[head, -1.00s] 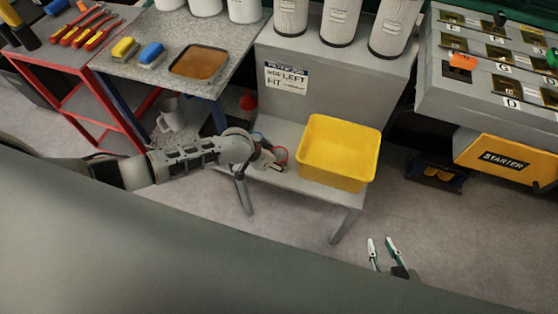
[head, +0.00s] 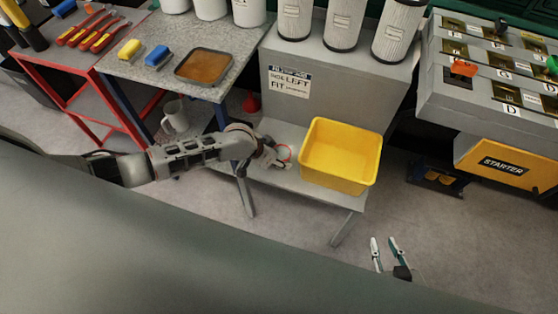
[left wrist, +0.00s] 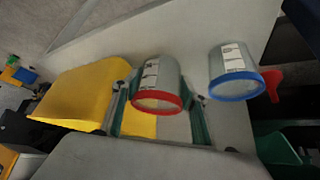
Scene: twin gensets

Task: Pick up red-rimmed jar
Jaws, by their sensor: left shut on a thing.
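The red-rimmed jar (left wrist: 158,85) is a clear jar with a white label and a red rim. In the left wrist view it sits between the two fingers of my left gripper (left wrist: 160,108), which is shut on it. I cannot tell if the jar touches the shelf. My right gripper (head: 385,244) is open and empty above the floor.
A blue-rimmed jar (left wrist: 232,72) stands close beside the red-rimmed one. The yellow bin (head: 340,155) is just right of my left gripper. A grey bench (head: 335,75) with filters rises behind.

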